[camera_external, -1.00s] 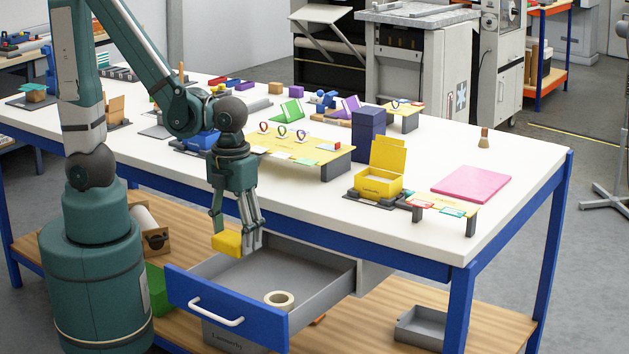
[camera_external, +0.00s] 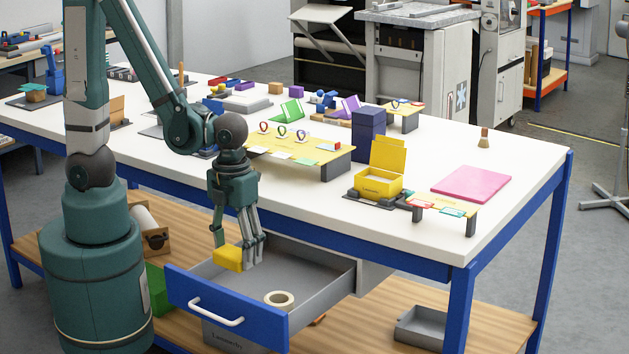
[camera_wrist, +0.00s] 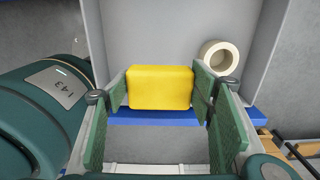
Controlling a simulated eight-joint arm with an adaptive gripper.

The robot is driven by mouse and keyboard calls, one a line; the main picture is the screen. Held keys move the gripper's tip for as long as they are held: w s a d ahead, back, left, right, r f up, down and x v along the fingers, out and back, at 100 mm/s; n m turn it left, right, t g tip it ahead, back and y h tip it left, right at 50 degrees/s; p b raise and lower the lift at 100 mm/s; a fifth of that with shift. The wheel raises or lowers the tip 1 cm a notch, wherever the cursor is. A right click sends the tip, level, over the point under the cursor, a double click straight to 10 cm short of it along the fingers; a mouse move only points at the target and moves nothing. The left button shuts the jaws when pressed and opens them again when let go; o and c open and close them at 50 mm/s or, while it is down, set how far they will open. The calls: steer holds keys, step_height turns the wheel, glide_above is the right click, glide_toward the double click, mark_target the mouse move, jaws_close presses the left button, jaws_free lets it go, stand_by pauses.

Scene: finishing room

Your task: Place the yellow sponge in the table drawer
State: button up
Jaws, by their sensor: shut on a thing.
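The yellow sponge (camera_external: 229,258) is held between the fingers of my gripper (camera_external: 237,257), over the left part of the open table drawer (camera_external: 317,285). In the wrist view the sponge (camera_wrist: 160,88) sits between the green finger pads (camera_wrist: 160,92), with the grey drawer floor (camera_wrist: 150,30) behind it. The drawer has a blue front with a white handle and is pulled out from under the white table. I cannot tell whether the sponge touches the drawer floor.
A roll of tape (camera_external: 279,299) lies in the drawer near its front; it also shows in the wrist view (camera_wrist: 219,57). The white tabletop (camera_external: 420,235) above carries a yellow box (camera_external: 379,184), a yellow stand (camera_external: 300,150) and a pink pad (camera_external: 471,184).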

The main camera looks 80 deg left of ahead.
mark_target(238, 285)
steer(key=shift+f+b, duration=1.1)
steer(key=shift+f, duration=1.75)
steer(key=shift+f, duration=0.1)
steer(key=shift+f+b, duration=0.85)
steer(key=shift+f, duration=1.15)
steer(key=shift+f, duration=0.15)
steer(key=o, duration=0.7)
steer(key=shift+r+p, duration=2.25)
steer(key=shift+r, duration=3.9)
